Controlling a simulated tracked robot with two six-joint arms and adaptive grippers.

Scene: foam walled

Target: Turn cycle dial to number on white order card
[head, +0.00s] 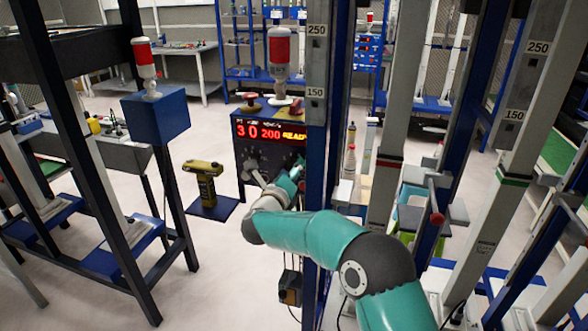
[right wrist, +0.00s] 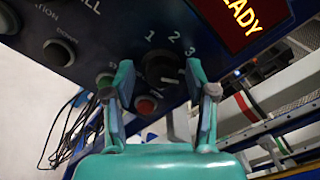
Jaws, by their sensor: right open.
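The cycle dial (right wrist: 161,68) is a dark round knob on the blue control panel, with the numbers 1, 2 and 3 around its top. I cannot make out clearly which number it points to. My right gripper (right wrist: 158,74) is open, one finger on each side of the dial and apart from it in the picture. In the head view my right gripper (head: 292,179) is at the lower right of the control box (head: 243,155), partly hidden by its own wrist. I cannot pick out the white order card for certain. My left gripper is not in view.
A red button (right wrist: 146,105) sits just below the dial, between the fingers. The box's red display (head: 270,132) reads 30, 200, READY. A blue post (head: 315,150) stands close to the right of the box. A yellow tool (head: 205,180) stands on a dark plate to the left.

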